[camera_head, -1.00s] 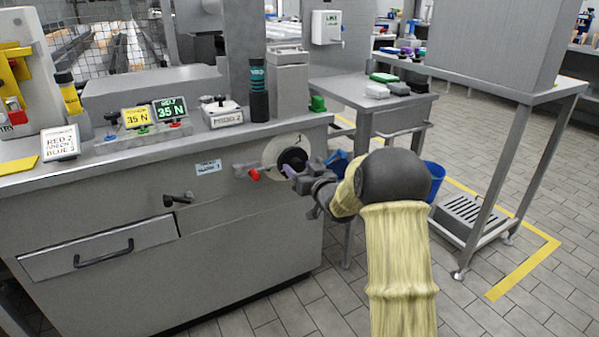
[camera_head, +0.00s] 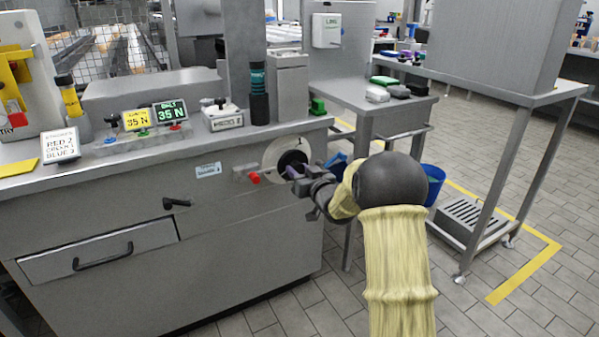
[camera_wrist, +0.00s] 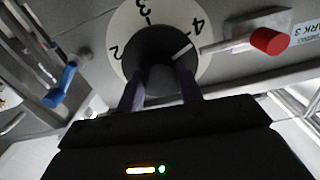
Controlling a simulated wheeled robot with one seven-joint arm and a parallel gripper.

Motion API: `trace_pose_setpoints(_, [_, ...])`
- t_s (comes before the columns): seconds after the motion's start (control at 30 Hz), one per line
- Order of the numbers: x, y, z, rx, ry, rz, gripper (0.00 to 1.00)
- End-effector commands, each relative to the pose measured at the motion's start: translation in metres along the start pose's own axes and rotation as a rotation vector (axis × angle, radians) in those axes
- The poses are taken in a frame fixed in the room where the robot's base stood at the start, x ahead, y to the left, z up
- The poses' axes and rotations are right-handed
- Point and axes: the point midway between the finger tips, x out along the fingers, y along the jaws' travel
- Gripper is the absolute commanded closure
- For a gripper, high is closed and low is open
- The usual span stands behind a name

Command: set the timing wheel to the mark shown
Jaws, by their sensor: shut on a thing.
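The timing wheel is a white dial (camera_wrist: 125,32) with a dark round knob (camera_wrist: 152,58) in its middle. The figures 2, 3 and 4 show on the dial, and a short white line on the knob points close to the 4. A label (camera_wrist: 306,34) beside it reads MARK 3, turned over in the wrist view. My gripper (camera_wrist: 161,90) is shut on the knob, one finger on either side. In the head view the dial (camera_head: 272,154) is on the right end of the counter front, partly hidden by my gripper (camera_head: 294,173).
A red-tipped lever (camera_wrist: 268,41) sticks out close beside the dial; its red tip also shows in the head view (camera_head: 253,178). A blue-ended handle (camera_wrist: 60,88) is at left in the wrist view. A side table (camera_head: 360,97) stands right of the counter, with a blue bucket (camera_head: 435,180) beyond my arm.

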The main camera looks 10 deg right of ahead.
Motion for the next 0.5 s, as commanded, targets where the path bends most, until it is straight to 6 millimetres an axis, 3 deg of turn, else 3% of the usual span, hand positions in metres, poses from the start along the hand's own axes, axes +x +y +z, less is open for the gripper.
trace_pose_setpoints(0.5, [-0.0001, -0.0005, 0.002, -0.339, 0.0, -0.001, 0.87])
